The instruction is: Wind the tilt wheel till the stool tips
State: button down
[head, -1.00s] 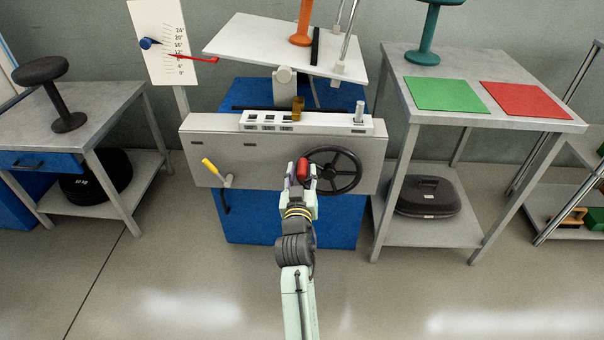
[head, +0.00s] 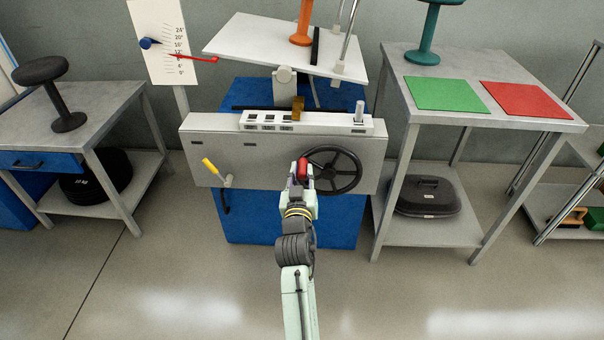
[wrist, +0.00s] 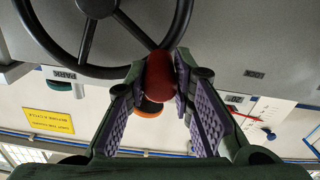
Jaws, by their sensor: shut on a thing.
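The black tilt wheel (head: 346,183) is on the right of the grey machine's front panel. My gripper (head: 302,176) is shut on the wheel's red handle (head: 303,167) at the rim's left side. In the wrist view the red handle (wrist: 160,78) lies between my finger pads, with the wheel (wrist: 62,50) beside it. The white platform (head: 260,40) is tilted, lower at the right. The orange stool (head: 301,30) stands on it and its top is out of frame. A red pointer (head: 203,58) sits near the 8 to 12 degree marks on the scale board (head: 163,25).
A yellow-handled crank (head: 210,167) is on the panel's left. A right table (head: 450,130) carries green (head: 447,93) and red (head: 524,99) mats and a teal stool (head: 426,35). A left table (head: 50,110) holds a dark stool (head: 67,100). The floor in front is clear.

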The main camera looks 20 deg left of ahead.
jog(key=shift+w+d+r+m, duration=0.15)
jog(key=shift+d+r+m, duration=0.5)
jog(key=shift+m, duration=0.55)
jog(key=c, duration=1.4)
grip_release()
jog(key=shift+o, duration=0.2)
jog(key=v, duration=0.7)
jog(key=shift+s, duration=0.25)
jog(key=shift+r, duration=0.1)
